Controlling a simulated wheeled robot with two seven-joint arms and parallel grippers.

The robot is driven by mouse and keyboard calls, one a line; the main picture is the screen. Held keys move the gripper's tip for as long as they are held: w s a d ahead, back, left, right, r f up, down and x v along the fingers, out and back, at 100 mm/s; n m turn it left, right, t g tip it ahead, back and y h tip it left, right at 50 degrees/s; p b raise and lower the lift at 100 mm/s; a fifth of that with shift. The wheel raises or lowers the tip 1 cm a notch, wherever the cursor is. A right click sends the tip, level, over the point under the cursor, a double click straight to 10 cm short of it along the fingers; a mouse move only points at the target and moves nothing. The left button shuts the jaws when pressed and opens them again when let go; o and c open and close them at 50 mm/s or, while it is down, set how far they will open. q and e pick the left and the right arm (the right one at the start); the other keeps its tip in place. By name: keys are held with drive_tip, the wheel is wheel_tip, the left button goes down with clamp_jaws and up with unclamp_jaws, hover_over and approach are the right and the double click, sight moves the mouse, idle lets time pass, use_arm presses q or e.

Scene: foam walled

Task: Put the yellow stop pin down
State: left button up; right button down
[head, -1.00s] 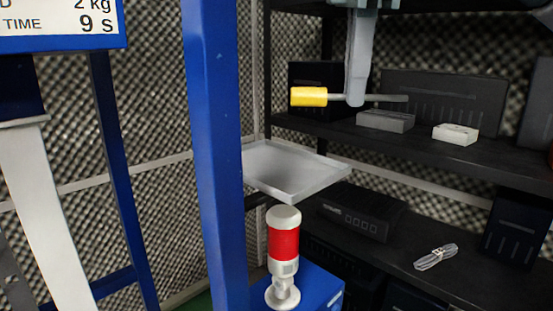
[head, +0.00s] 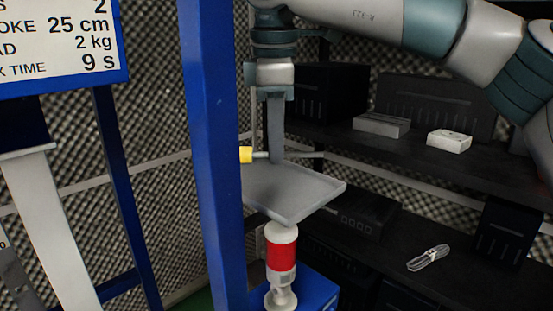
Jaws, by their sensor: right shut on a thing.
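The yellow stop pin (head: 246,155) has a yellow handle and a thin grey shaft. It is held level in my right gripper (head: 276,158), whose fingers point down and are shut on the shaft. I cannot tell whether the fingertips touch the tray. My left gripper is not in view.
A blue upright post (head: 213,150) stands close to the left of the tray. The tray's front looks empty.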

sight(277, 183)
drive_tip(key=shift+f+p, duration=0.45)
drive_tip(key=shift+p, duration=0.05)
wheel_tip(277, 183, down, 3)
drive_tip(key=shift+d+r+p, duration=0.1)
drive_tip(key=shift+r+p, duration=0.05)
drive_tip(key=shift+p, duration=0.65)
drive_tip(key=shift+f, duration=0.2)
drive_tip(key=shift+f, duration=0.1)
drive_tip(key=c, duration=1.9)
unclamp_jaws()
